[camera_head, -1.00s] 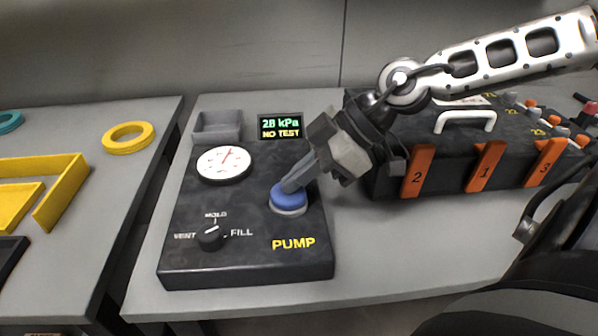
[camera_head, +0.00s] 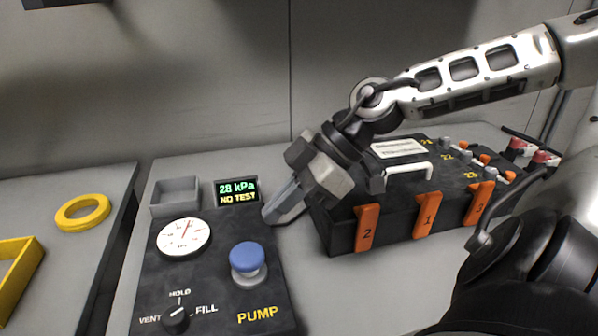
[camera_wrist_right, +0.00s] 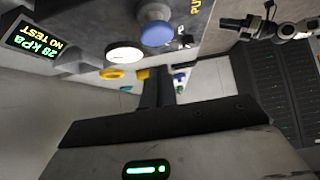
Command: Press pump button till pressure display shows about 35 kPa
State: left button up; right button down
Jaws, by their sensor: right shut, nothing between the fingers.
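The blue pump button (camera_head: 247,258) stands raised on its grey base on the black pump panel (camera_head: 215,275), above the yellow PUMP label. The pressure display (camera_head: 237,191) reads 28 kPa and NO TEST. My right gripper (camera_head: 272,216) is shut and empty, up and to the right of the button and apart from it. In the right wrist view the button (camera_wrist_right: 156,28) shows at the top, clear of the shut fingers (camera_wrist_right: 157,85), with the display (camera_wrist_right: 36,38) at the upper left. My left gripper is not in view.
A round dial gauge (camera_head: 184,238) and a selector knob (camera_head: 176,319) marked VENT, HOLD, FILL sit on the panel. A grey tray (camera_head: 175,196) stands behind. A black case (camera_head: 345,233) with orange numbered latches stands at the right. A yellow ring (camera_head: 83,212) lies on the left table.

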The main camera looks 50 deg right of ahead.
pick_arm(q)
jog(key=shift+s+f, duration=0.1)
pick_arm(e)
jog(key=shift+v, duration=2.25)
jog(key=shift+a, duration=0.1)
